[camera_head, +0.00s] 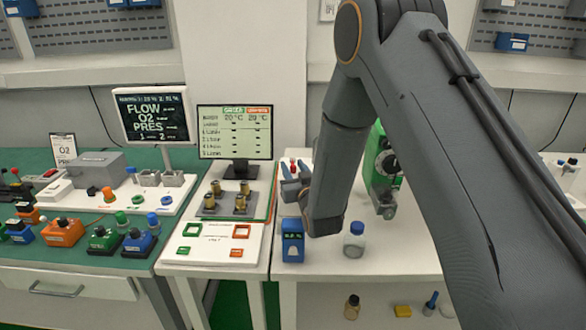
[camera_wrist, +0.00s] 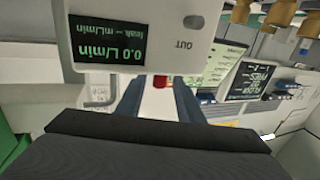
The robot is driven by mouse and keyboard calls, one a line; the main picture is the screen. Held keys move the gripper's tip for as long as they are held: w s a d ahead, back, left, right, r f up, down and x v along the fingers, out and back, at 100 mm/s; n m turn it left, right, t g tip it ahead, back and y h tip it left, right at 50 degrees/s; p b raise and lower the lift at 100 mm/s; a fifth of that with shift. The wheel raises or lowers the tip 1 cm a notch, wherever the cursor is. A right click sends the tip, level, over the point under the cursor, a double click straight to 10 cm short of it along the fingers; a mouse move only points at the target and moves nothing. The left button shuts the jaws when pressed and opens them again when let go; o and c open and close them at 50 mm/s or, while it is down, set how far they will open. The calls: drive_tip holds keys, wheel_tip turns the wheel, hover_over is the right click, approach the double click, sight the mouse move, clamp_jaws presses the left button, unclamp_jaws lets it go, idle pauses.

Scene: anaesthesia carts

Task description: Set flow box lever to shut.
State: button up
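In the wrist view a pale box (camera_wrist: 190,50) fills the top. Its dark display (camera_wrist: 108,42) reads 0.0 L/min upside down, and OUT is printed beside it. This looks like the flow box. A small red piece (camera_wrist: 160,82) shows at the box's lower edge, perhaps its lever; which way it is set cannot be told. My gripper (camera_wrist: 158,90) is open, with one finger on each side of the red piece and no clear contact. In the head view my gripper (camera_head: 294,170) is behind the white table's front, near small red parts; the flow box is not clearly visible there.
A blue box (camera_head: 292,246) and a capped bottle (camera_head: 354,240) stand close in front of my gripper. A monitor (camera_head: 235,132) and brass fittings (camera_head: 226,198) are to its left. A green device (camera_head: 381,165) stands to the right, partly behind my arm.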

drive_tip(key=b+v, duration=0.2)
drive_tip(key=v, duration=0.5)
drive_tip(key=shift+s, duration=0.1)
